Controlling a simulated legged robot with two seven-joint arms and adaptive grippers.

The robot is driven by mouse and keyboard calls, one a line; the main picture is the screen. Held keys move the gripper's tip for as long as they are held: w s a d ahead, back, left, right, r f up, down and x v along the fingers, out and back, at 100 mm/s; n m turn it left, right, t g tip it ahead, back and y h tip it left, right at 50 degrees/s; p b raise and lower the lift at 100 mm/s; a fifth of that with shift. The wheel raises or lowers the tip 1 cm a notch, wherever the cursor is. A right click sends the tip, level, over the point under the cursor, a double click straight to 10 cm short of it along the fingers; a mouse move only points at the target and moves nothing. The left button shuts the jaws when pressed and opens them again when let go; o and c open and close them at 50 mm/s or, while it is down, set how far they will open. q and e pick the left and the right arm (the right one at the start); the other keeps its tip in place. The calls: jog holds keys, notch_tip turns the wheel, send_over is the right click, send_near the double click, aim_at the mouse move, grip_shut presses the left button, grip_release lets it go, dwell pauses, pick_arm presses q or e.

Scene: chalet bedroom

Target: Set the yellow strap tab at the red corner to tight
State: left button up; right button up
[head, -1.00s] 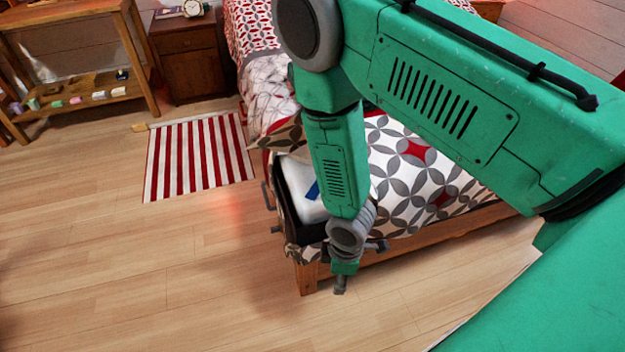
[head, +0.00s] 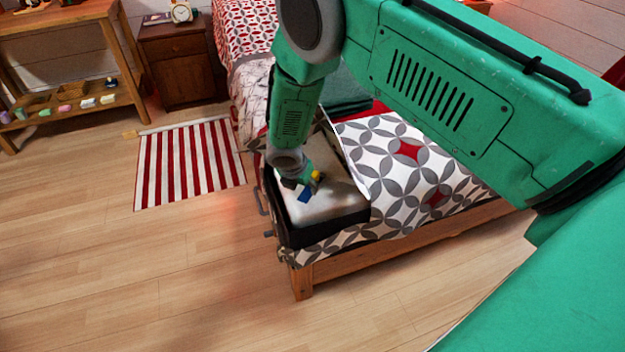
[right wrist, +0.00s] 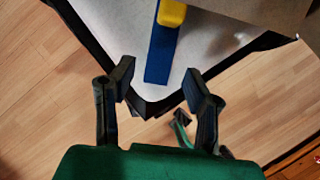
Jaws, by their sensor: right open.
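The yellow strap tab (head: 316,175) sits on a blue strap (head: 305,195) over the pale padded inside of an open dark case (head: 331,230) on the bed's corner. In the right wrist view the yellow tab (right wrist: 172,13) is at the top edge, partly cut off, with the blue strap (right wrist: 160,56) running down from it. My right gripper (head: 312,186) is over the case beside the tab; its open, empty fingers (right wrist: 160,92) are apart from the tab in the wrist view. I cannot make out a red corner mark. My left gripper does not show.
The bed (head: 400,178) has a patterned cover and a wooden frame. A striped rug (head: 190,163), a nightstand (head: 180,60) and a shelf (head: 72,105) with small items are at the left. The wooden floor in front is clear. My right arm hides part of the bed.

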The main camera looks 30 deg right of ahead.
aim_at(313, 175)
jog(key=w+d, duration=0.1)
jog(key=d, duration=0.2)
jog(key=w+d+b, duration=0.1)
jog(key=shift+w+d+f, duration=0.2)
jog(key=shift+w+d, duration=0.15)
jog(key=shift+d, duration=0.05)
jog(key=shift+f, duration=0.65)
jog(key=shift+w+d+f, duration=0.15)
jog(key=shift+w+f, duration=0.1)
jog(key=shift+f, duration=0.3)
grip_shut()
jog(key=s+a+p, duration=0.1)
jog(key=a, duration=0.1)
jog(key=s+a, duration=0.1)
jog(key=a, duration=0.1)
jog(key=shift+s+r+p, duration=0.1)
jog(key=shift+s+p, duration=0.1)
jog(key=shift+p, duration=0.15)
jog(key=shift+s+a, duration=0.2)
jog(key=shift+a, duration=0.15)
